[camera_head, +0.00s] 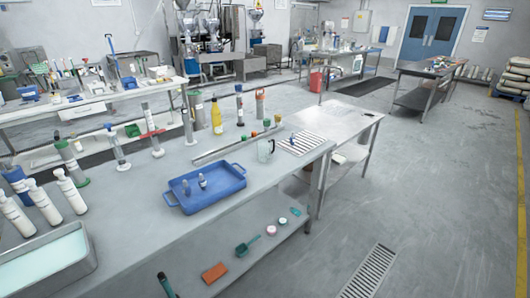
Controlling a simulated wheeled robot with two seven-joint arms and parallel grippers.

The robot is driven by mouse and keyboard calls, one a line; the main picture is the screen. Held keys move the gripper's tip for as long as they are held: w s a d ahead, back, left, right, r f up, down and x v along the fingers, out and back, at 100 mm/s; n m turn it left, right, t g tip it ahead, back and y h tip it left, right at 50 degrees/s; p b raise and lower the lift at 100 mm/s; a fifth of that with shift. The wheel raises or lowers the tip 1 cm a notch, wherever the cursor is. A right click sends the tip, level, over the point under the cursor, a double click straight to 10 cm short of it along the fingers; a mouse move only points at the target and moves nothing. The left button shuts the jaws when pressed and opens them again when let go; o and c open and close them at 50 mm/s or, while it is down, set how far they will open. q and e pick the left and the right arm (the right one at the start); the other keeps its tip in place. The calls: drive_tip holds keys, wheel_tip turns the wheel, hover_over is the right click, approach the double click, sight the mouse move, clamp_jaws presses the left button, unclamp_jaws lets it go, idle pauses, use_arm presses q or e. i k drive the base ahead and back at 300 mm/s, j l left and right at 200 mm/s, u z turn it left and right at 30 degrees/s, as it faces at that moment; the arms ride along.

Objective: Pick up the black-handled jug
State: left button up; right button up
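A small clear jug (264,151) with a dark handle on its right side stands upright on the long grey table (215,242), near the table's far right part. It is small in the picture, so its contents cannot be told. Neither of my grippers shows in the head view.
A blue tray (171,203) holding small bottles lies left of the jug. A striped rack (301,144) lies to its right, and small colour-capped containers stand behind it. A yellow bottle (217,117) stands farther back. Open floor (420,200) lies to the right.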

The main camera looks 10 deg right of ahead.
sight(267, 150)
drive_tip(key=i+l+u, duration=0.1)
drive_tip(key=i+l, duration=0.4)
drive_tip(key=l, duration=0.2)
drive_tip(key=i+l+u, duration=0.15)
drive_tip(key=l, duration=0.25)
drive_tip(key=i+l+u, duration=0.1)
drive_tip(key=i+l, duration=0.2)
